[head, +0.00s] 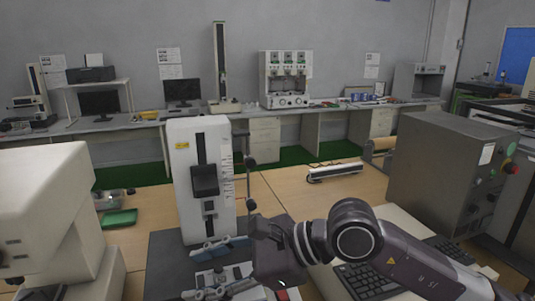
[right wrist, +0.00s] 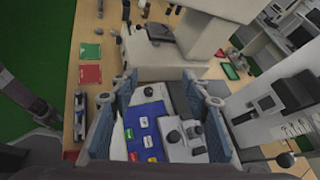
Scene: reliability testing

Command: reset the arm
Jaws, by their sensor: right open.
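My right arm (head: 420,258) comes in from the lower right of the head view. My right gripper (head: 218,267) is at the lower middle, in front of the base of a white upright test stand (head: 184,205). Its two blue-padded fingers point left and stand apart. In the right wrist view the gripper (right wrist: 165,112) is open, with a blue panel (right wrist: 142,135) and a grey-and-white device (right wrist: 185,140) visible between the fingers. I see no object held.
A white machine (head: 50,205) stands at the left and a grey cabinet (head: 435,170) at the right. A keyboard (head: 365,281) lies below my right arm. A black lever with knobs (head: 250,180) rises close to the gripper. Bare wood (head: 285,187) shows behind.

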